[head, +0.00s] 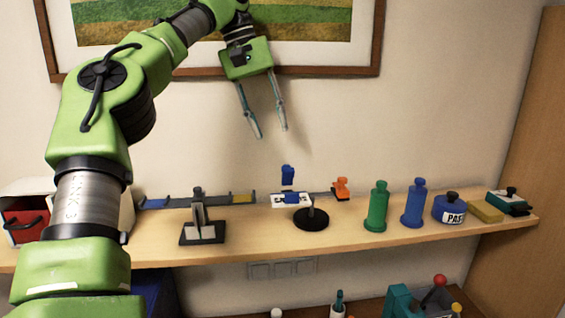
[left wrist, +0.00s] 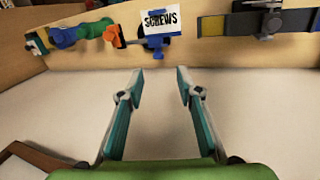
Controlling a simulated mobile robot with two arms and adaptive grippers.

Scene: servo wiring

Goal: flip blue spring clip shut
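The blue spring clip (head: 288,175) is on the shelf near its middle, with a blue part standing up above a white card (head: 279,200). The raised part stands apart from the lower blue part, so the clip looks open. In the left wrist view the clip (left wrist: 156,45) shows at the white card reading "SCREWS" (left wrist: 162,21). My left gripper (head: 272,133) hangs above the shelf, just above and left of the clip, fingers pointing down. Its fingers are apart and empty; they also show in the left wrist view (left wrist: 160,72). My right gripper is not in view.
A black round-based stand (head: 311,220) is in front of the clip. An orange clip (head: 341,188) is to its right, then green (head: 376,207) and blue (head: 414,204) bottles. A grey stand (head: 202,232) is left. The wall and picture frame (head: 312,71) are behind.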

